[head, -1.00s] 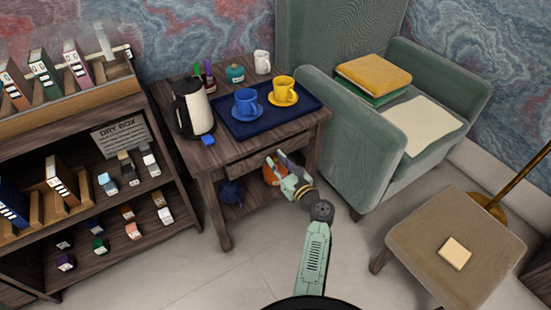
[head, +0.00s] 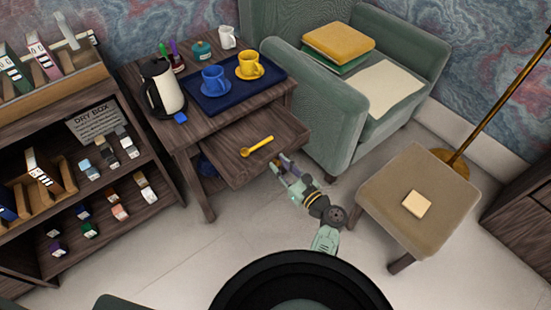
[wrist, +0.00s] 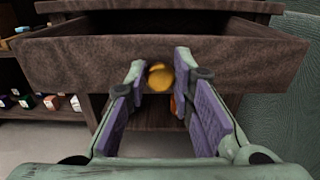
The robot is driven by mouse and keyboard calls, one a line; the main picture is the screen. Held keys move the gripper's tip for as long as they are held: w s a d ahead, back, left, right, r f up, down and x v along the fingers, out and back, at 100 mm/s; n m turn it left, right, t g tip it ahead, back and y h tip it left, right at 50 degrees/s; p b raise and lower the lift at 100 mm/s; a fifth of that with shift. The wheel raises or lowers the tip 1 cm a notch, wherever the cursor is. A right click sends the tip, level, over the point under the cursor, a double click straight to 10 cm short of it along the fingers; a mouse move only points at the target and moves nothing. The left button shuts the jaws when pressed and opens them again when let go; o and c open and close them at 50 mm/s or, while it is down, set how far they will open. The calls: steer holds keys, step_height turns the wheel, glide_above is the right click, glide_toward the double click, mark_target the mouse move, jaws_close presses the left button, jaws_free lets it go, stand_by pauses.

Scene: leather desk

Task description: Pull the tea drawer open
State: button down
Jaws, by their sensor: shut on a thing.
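The tea drawer (head: 228,161) is of dark wood and sticks well out from the small wooden table (head: 190,138). A yellow spoon (head: 257,146) lies inside it. In the wrist view the drawer front (wrist: 70,66) spans the picture, with a round golden knob (wrist: 160,77) at its middle. My gripper (head: 279,166) is at the drawer front. In the wrist view my gripper (wrist: 160,80) has its purple-padded fingers on both sides of the knob, shut on it.
A blue tray (head: 235,98) with a blue cup and a yellow cup stands on the table, beside a kettle (head: 164,90). A green armchair (head: 330,120) is close on the right. A stool (head: 425,190) stands nearer, right of my arm. Floor left of my arm is clear.

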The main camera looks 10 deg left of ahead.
steer(key=shift+s+d, duration=0.1)
steer(key=c, duration=1.4)
jaws_free()
steer(key=v, duration=1.2)
